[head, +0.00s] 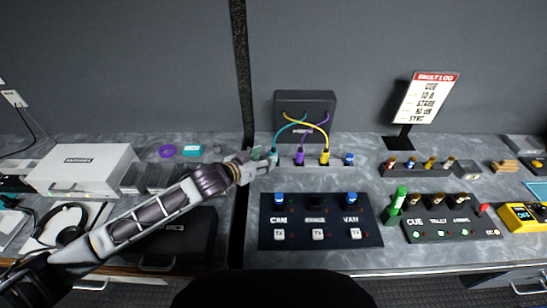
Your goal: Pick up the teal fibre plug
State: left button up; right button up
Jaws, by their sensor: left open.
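The teal fibre plug (274,151) stands at the left end of a low grey rail (314,167), with its teal cable rising to a dark box (305,100) behind. A purple plug (300,158) and a yellow plug (324,157) stand on the rail to its right, each with a cable of its colour. My left gripper (267,162) reaches in from the left, open, with its fingertips at the teal plug and partly covering its lower part. I cannot tell whether they touch it. My right gripper is not in view.
A blue-topped piece (349,158) stands at the rail's right end. A black panel (365,232) with blue knobs lies in front. A green bottle-like piece (397,202) and a fault-log sign (428,99) are right.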

pick_arm(q)
jog(key=shift+w+d+f, duration=0.2)
jog(key=shift+w+d, duration=0.1)
jog(key=shift+w, duration=0.05)
jog(key=shift+x, duration=2.6)
grip_shut()
jog(key=shift+r, duration=4.95)
